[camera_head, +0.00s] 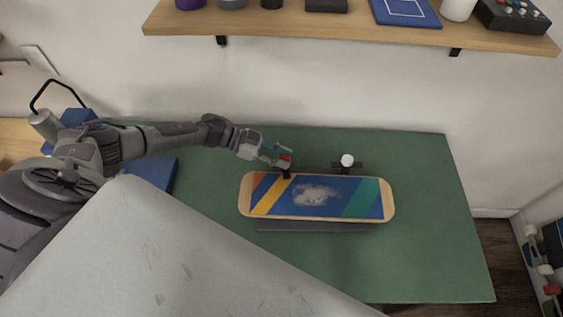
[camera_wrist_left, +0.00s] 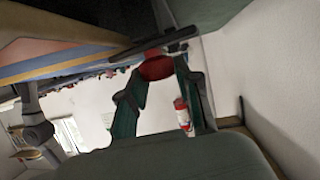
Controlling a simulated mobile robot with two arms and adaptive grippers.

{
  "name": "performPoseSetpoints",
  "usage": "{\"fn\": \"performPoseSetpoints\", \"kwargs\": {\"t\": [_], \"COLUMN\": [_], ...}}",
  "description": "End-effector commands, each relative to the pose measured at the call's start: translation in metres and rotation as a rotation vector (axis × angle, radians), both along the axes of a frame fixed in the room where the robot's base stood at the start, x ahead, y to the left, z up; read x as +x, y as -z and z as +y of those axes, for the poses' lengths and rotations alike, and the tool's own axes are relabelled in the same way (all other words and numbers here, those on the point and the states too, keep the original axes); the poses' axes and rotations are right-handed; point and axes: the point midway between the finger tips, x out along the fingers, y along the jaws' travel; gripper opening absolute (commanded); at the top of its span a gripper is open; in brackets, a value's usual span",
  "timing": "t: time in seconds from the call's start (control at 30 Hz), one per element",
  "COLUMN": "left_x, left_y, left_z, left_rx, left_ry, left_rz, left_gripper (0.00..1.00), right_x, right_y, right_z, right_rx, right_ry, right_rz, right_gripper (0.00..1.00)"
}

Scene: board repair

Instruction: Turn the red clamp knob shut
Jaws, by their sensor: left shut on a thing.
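The red clamp knob (camera_head: 285,157) is at the back left of the skateboard deck, on a dark clamp post. My left gripper (camera_head: 279,158) is at the knob, with its arm reaching in from the left. In the left wrist view the red knob (camera_wrist_left: 157,67) sits between the fingertips of my left gripper (camera_wrist_left: 160,62), which are shut on it. The skateboard deck (camera_head: 315,196), with blue, yellow, orange and green bands and a pale worn patch, lies on a dark support. My right gripper is not in view.
The green table (camera_head: 430,260) is clear to the right of the deck. A wooden shelf (camera_head: 300,20) with several items hangs above. A large grey surface fills the lower left.

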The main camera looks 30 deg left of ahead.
Motion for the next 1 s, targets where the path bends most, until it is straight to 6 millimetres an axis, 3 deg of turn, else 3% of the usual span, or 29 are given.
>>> {"fn": "performPoseSetpoints", "kwargs": {"t": [0.03,0.3,0.9,0.93,1.0], "left_x": [0.003,0.002,0.001,0.001,0.001], "left_y": [0.004,0.002,0.0,0.0,0.0], "left_z": [0.0,0.0,-0.001,-0.001,-0.001], "left_rx": [0.001,0.0,-0.002,-0.002,-0.002], "left_ry": [0.028,0.144,0.186,0.186,0.186], "left_rz": [-0.006,-0.003,-0.002,-0.002,-0.002], "left_gripper": [0.0,0.0,0.0,0.36,0.48], "right_x": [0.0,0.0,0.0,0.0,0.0], "right_y": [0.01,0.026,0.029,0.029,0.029], "right_z": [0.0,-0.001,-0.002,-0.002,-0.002], "right_rx": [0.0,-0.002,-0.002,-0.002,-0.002], "right_ry": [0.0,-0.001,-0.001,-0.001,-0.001], "right_rz": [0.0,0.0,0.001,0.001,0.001], "right_gripper": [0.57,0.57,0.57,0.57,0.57]}}
